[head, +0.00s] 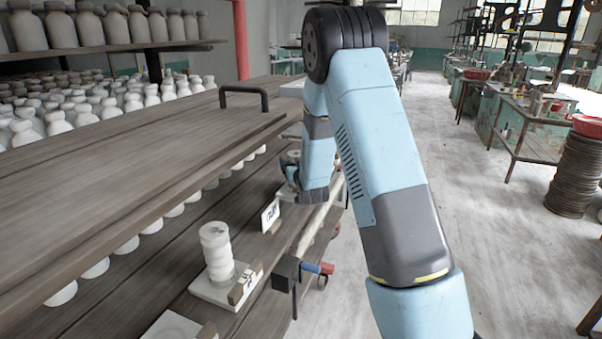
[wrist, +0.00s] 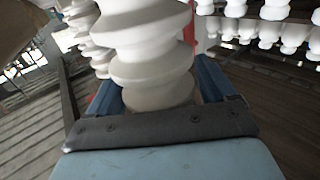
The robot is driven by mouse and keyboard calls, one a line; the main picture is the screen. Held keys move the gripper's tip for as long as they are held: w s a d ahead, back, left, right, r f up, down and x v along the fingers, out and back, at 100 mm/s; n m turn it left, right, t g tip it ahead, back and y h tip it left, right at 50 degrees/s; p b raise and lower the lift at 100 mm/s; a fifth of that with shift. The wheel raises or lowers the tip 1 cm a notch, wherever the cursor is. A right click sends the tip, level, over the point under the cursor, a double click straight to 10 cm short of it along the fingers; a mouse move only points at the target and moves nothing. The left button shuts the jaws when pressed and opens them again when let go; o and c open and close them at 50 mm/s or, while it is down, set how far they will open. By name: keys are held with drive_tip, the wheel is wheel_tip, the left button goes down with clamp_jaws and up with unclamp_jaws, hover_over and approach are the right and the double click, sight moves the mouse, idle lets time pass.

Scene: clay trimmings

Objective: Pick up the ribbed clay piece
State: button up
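A white ribbed clay piece (wrist: 150,60) stands large and close in the wrist view, its top cut off by the frame. The blue fingers of my gripper (wrist: 158,88) are spread wide on either side of its lower part, with a narrow gap showing at the right. In the head view my gripper (head: 292,180) is at the far part of the lower shelf, mostly hidden by my own arm. A small part of a pale piece (head: 292,155) shows behind it. Another white ribbed piece (head: 216,252) stands upright on a pale tile (head: 207,290) nearer by, apart from my gripper.
A wooden upper board (head: 120,180) with a dark handle (head: 243,92) overhangs the lower shelf at the left. A small lettered card (head: 270,214) stands between the near tile and my gripper. A clamp with blue and red parts (head: 318,268) sticks out at the shelf edge.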

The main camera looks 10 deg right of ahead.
drive_tip(key=c, duration=1.2)
drive_tip(key=shift+c, duration=0.5)
drive_tip(key=shift+r, duration=0.15)
